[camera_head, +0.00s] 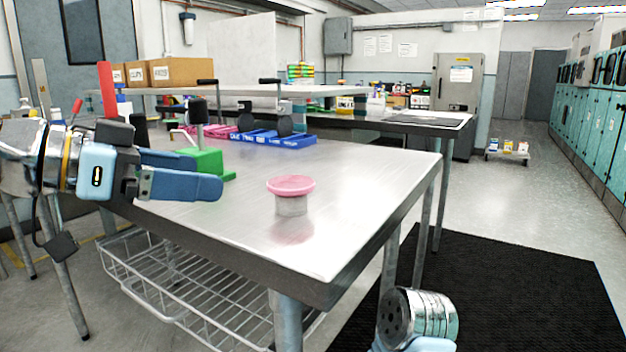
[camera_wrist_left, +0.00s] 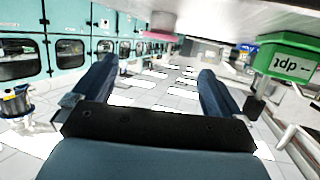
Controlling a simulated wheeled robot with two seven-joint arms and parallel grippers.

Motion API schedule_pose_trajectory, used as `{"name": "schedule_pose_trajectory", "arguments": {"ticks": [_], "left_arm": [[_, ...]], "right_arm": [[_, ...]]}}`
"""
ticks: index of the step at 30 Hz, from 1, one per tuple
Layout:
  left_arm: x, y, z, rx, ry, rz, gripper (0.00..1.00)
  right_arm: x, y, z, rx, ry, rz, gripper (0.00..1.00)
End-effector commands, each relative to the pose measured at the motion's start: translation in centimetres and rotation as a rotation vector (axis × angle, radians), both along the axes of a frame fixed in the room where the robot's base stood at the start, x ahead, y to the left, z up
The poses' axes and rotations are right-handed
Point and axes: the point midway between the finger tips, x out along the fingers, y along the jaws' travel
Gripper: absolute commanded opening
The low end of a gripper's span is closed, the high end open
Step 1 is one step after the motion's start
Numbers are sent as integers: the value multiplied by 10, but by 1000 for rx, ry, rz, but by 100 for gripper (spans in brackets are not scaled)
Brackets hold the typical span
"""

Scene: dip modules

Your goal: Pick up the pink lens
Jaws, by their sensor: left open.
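The pink lens (camera_head: 291,185) is a flat round disc lying level on top of a short grey cylindrical stand (camera_head: 291,206) near the right part of the metal table. In the left wrist view the lens (camera_wrist_left: 160,36) shows at the top, beyond the gap between my fingers. My left gripper (camera_head: 212,176) is at the table's front left edge, to the left of the lens and apart from it. Its blue fingers (camera_wrist_left: 156,85) are spread with nothing between them. My right gripper is not in view.
A green block (camera_head: 206,162) with a post stands behind my left gripper. Blue (camera_head: 287,141) and pink trays lie further back on the table (camera_head: 345,190). A wire basket (camera_head: 190,285) hangs below. The tabletop around the stand is clear.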

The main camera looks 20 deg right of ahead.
Motion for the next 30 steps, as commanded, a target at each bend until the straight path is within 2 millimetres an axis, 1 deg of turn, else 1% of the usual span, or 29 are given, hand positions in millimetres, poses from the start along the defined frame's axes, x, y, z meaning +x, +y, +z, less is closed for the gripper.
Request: {"name": "schedule_pose_trajectory", "arguments": {"ticks": [6,9,17,21,24,27,30], "left_arm": [[11,-43,-13,3,4,-4,100],[16,-59,-18,1,4,-3,100],[23,-82,-25,1,3,-1,100],[29,-105,-29,3,4,-3,100],[33,-116,-34,2,3,-1,100],[35,-121,-36,1,2,1,100],[35,-122,-37,1,2,2,100]], "right_arm": [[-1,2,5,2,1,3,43],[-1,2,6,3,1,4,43],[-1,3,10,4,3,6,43],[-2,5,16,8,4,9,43],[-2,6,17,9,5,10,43],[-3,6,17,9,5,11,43],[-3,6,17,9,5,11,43]]}}
